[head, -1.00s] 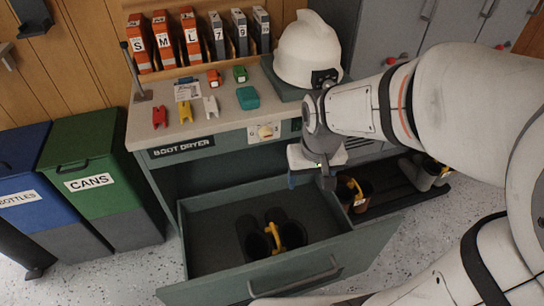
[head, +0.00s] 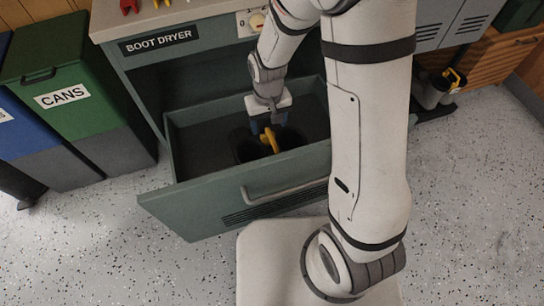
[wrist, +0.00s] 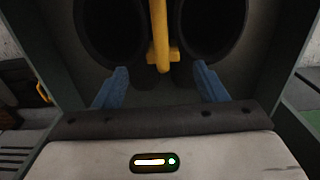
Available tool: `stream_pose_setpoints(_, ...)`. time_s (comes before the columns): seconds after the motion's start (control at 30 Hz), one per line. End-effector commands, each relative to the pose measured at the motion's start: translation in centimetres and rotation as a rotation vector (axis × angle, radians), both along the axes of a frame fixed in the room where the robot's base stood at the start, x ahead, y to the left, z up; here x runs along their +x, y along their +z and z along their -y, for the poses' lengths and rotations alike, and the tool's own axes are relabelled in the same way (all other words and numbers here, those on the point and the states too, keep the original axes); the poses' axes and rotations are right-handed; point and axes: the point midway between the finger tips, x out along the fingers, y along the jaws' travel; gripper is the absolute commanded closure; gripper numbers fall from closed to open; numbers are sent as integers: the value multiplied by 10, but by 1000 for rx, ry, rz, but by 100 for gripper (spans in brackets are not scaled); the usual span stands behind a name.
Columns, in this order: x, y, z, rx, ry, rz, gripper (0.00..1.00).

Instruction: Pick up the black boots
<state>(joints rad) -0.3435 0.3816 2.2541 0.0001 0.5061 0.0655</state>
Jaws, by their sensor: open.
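The black boots (head: 246,150) stand side by side inside the open drawer (head: 190,152), joined by a yellow clip (head: 270,141). In the wrist view their dark round openings (wrist: 110,30) show at the top, with the yellow clip (wrist: 158,40) between them. My gripper (head: 268,124) is open and points down over the boots, close to the clip. In the wrist view its blue fingertips (wrist: 162,84) stand apart on either side of the clip's line, with nothing held between them. The lower parts of the boots are hidden by the drawer front.
The boot dryer counter (head: 140,22) is above and behind. A green cans bin (head: 62,95) stands left. Grey boots with a yellow clip (head: 432,95) stand at right.

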Motion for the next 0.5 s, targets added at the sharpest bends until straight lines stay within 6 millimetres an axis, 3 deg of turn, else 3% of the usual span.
stream_pose_setpoints(0.03, -1, -12, -2, -1, 1, -2, 35)
stream_pose_setpoints(0.2, -1, -35, -3, -1, 1, -2, 35)
stream_pose_setpoints(0.43, -1, -36, -3, 0, 1, 0, 35)
stream_pose_setpoints(0.5, -1, -36, -3, 0, 2, 0, 39)
